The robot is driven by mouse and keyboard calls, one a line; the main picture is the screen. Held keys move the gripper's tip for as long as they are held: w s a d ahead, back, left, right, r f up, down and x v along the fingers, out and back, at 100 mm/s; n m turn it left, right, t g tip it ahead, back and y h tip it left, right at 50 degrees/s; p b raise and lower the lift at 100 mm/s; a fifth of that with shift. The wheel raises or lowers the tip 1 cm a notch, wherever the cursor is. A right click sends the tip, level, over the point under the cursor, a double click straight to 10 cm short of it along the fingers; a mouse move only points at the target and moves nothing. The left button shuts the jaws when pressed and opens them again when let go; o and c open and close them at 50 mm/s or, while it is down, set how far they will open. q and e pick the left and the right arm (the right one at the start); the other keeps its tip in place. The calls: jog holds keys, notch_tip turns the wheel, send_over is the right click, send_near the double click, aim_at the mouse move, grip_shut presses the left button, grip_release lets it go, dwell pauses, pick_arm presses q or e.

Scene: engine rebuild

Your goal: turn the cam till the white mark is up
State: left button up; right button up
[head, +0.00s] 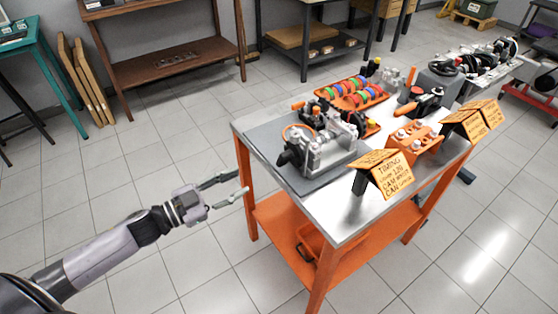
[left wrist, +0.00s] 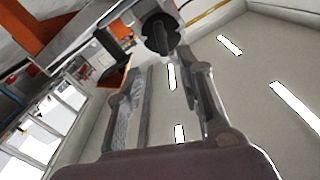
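A grey metal engine assembly (head: 325,150) sits on a dark grey mat (head: 290,172) at the near left of the orange-framed workbench. Black and orange parts are on its far and left sides. I cannot pick out the cam or a white mark at this size. My left gripper (head: 241,182) is in the air left of the bench, apart from the engine, with its fingers spread and nothing between them. The spread fingers also show in the left wrist view (left wrist: 164,72), with a dark round part beyond them that I cannot identify. My right gripper is not in view.
Tented orange cards (head: 392,176) with writing stand along the bench's right edge. An orange tray (head: 352,93) with coloured rings and an orange block (head: 414,136) stand farther back. The bench's orange lower shelf (head: 290,228) holds a bin. The floor left of the bench is clear.

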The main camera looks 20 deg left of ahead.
pick_arm(q)
jog(key=p, duration=0.1)
send_near(278, 162)
jog(key=x, duration=0.4)
jog(key=shift+d+r, duration=0.1)
jog(key=shift+r, duration=0.25)
jog(key=x, duration=0.5)
jog(key=shift+f+p, duration=0.15)
jog(key=shift+p, duration=0.2)
jog(key=shift+w+d, duration=0.25)
jog(key=shift+w, duration=0.1)
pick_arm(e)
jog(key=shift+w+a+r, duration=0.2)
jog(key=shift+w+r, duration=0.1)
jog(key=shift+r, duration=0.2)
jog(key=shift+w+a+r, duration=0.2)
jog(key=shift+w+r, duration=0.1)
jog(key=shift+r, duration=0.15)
pick_arm(q)
jog(key=shift+c, duration=0.5)
grip_shut()
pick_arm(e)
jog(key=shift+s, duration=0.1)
